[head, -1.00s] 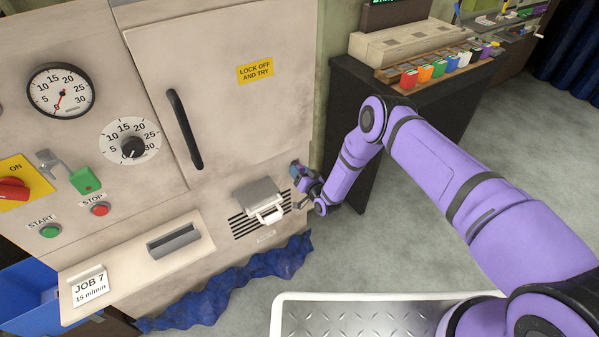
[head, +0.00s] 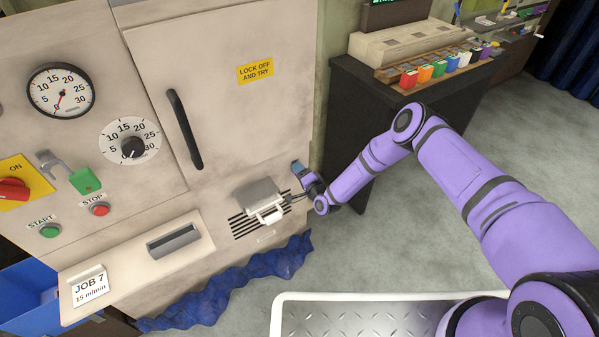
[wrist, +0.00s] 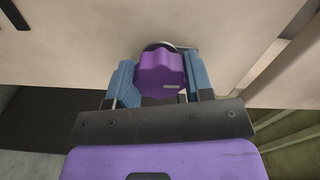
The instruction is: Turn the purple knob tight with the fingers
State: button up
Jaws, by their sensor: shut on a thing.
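The purple knob (wrist: 161,70) is a lobed grip against the pale machine face in the wrist view. A metal ring shows behind its top edge. My gripper (wrist: 160,78) is shut on the knob, one blue padded finger on its left side and one on its right. In the head view my gripper (head: 300,172) is at the right edge of the machine front, right of the grey latch box. The knob is hidden there.
The grey box with a white handle (head: 264,203) is just left of my gripper. A door with a black handle (head: 184,128) is above left. A dark table (head: 400,95) with coloured items stands behind my arm.

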jog(key=shift+m, duration=0.3)
jog(key=o, duration=0.9)
jog(key=v, duration=1.1)
jog(key=shift+w, duration=0.1)
